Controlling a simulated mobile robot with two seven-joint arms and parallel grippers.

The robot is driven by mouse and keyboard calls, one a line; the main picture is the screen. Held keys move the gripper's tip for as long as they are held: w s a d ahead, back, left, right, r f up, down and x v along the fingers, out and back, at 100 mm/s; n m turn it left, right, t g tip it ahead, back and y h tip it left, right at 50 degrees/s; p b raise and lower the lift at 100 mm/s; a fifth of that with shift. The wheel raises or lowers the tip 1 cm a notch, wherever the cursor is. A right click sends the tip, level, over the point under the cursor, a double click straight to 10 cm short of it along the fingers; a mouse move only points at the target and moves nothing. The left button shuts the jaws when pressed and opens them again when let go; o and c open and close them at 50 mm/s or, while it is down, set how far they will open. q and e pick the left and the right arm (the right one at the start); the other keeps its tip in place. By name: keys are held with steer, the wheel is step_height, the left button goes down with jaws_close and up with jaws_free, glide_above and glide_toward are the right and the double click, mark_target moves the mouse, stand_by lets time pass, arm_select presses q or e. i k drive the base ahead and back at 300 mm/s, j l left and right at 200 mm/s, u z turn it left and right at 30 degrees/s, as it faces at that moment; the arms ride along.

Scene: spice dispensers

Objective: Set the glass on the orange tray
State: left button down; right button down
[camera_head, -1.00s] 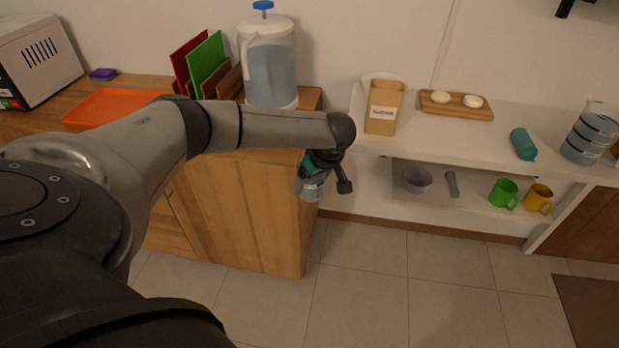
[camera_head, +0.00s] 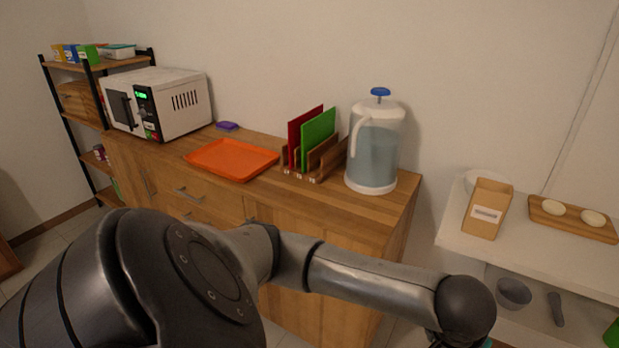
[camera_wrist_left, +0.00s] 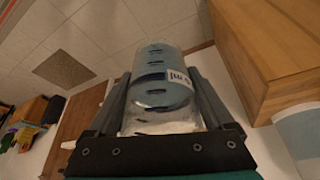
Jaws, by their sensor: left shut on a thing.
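The orange tray (camera_head: 231,159) lies flat and empty on the wooden counter in the head view, between the microwave and the rack of cutting boards. The glass (camera_wrist_left: 163,78) fills the middle of the left wrist view. It is clear, holds something blue, and has a white label on its right side. My left gripper (camera_wrist_left: 160,84) is shut on the glass, with one finger on each side. In the head view my left wrist hangs at the bottom edge, right of the counter, with the gripper mostly cut off. My right gripper is not in view.
A large water dispenser (camera_head: 374,145) stands at the counter's right end beside the board rack (camera_head: 314,158). A white microwave (camera_head: 158,102) and a purple sponge (camera_head: 227,126) are left of and behind the tray. A white shelf (camera_head: 457,228) with a brown box (camera_head: 487,208) is at right.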

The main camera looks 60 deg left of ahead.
mark_target(232, 160)
steer(key=j+u, duration=0.15)
steer(key=j, duration=0.3)
steer(key=i+j+u, duration=0.15)
steer(key=j, duration=0.3)
steer(key=i+j+u, duration=0.15)
steer(key=j, duration=0.3)
steer(key=i+j+u, duration=0.15)
steer(key=j, duration=0.25)
steer(key=i+j+u, duration=0.1)
steer(key=j, duration=0.3)
steer(key=i+j+u, duration=0.15)
steer(key=j, duration=0.25)
